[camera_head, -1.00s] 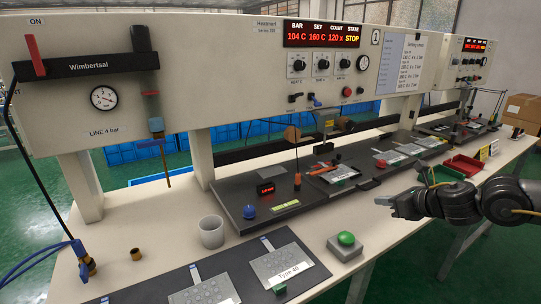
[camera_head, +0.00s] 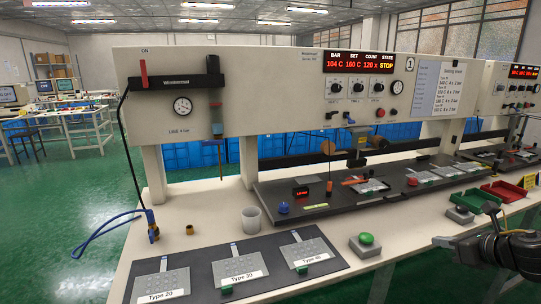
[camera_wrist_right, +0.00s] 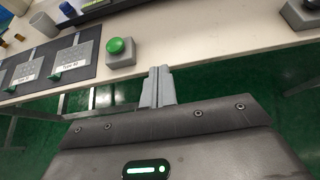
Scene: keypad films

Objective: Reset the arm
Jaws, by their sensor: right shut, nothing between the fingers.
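My right arm comes in at the right edge of the head view. Its gripper (camera_head: 440,241) points left, beyond the front edge of the bench, apart from everything there. In the right wrist view the two fingers of the right gripper (camera_wrist_right: 158,88) are together with nothing between them. They show just below the green push button (camera_wrist_right: 120,46) on its grey box, over the bench's front edge and floor. The green button (camera_head: 366,239) also shows in the head view. My left gripper is not in view.
A long white bench (camera_head: 195,220) carries a dark mat (camera_head: 205,264) with labelled keypad films, a grey cup (camera_head: 251,218) and a dark press bed (camera_head: 340,205). Red (camera_head: 503,190) and green trays lie at the right. The floor in front of the bench is clear.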

